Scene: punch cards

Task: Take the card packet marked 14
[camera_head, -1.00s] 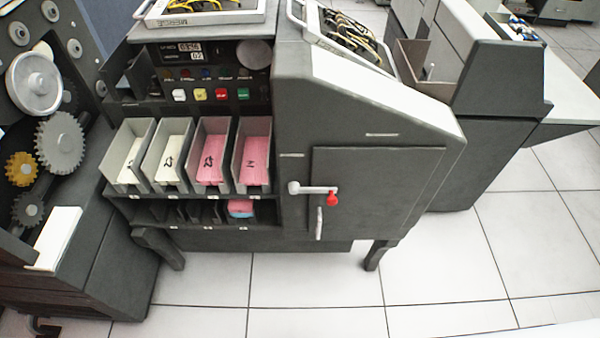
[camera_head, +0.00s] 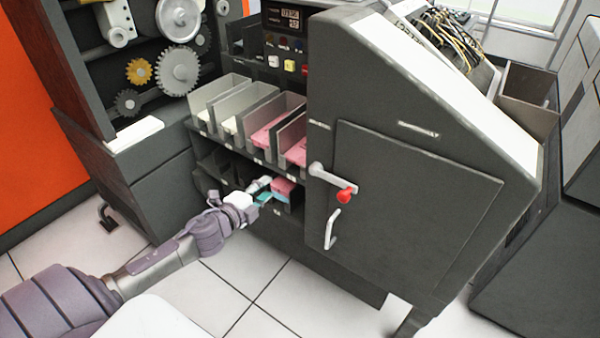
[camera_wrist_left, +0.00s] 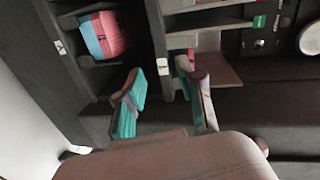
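A pink-and-blue card packet (camera_head: 283,188) lies in the right compartment of the lower shelf under the trays. It also shows in the left wrist view (camera_wrist_left: 103,36), inside its compartment, up and left of the fingers. No number on it can be read. Pink cards lie in the two right upper trays (camera_head: 270,133) (camera_head: 297,150), their marks too small to read now. My left gripper (camera_head: 263,190) is at the front of the lower shelf, just left of the packet. In the wrist view its teal-tipped fingers (camera_wrist_left: 163,92) are apart with no packet between them. My right gripper is not in view.
The machine's grey door with a red-knobbed handle (camera_head: 345,194) stands right of the shelf. Dividers split the lower shelf. A gear machine (camera_head: 180,70) with a white card stack (camera_head: 135,132) stands at the left. Tiled floor (camera_head: 240,285) lies free in front.

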